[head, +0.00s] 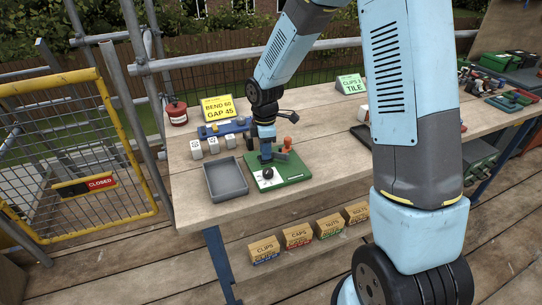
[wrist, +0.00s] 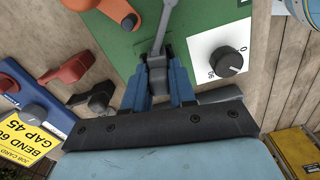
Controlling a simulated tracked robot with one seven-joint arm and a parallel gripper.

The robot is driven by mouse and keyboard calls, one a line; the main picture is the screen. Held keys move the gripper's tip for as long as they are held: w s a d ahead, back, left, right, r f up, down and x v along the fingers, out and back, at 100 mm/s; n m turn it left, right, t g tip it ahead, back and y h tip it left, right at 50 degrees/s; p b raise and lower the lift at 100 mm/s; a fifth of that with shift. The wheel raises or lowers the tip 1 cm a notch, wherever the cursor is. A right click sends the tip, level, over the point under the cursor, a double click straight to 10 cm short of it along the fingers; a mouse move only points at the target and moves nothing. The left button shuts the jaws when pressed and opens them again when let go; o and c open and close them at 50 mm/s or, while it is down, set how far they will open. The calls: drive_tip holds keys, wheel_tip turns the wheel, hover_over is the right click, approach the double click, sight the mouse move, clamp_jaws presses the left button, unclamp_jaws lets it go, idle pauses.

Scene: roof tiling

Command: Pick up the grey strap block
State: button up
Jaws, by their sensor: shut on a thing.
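My gripper (wrist: 158,88) has its blue fingers shut on a grey block (wrist: 157,63), which I take to be the grey strap block. A thin grey bar (wrist: 169,18) runs from the block to the top of the wrist view. The block is over the green board (wrist: 110,38); I cannot tell whether it still touches it. In the head view my gripper (head: 267,157) points down at the green board (head: 296,178), and the fingers mostly hide the block.
The board carries a black dial (wrist: 229,62) on a white plate and an orange knob (head: 288,142). A grey tray (head: 226,180) stands left of it. Behind are a blue rack (head: 224,128), white cubes (head: 213,144) and a yellow job card (head: 217,108).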

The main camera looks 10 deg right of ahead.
drive_tip(key=shift+r, duration=2.15)
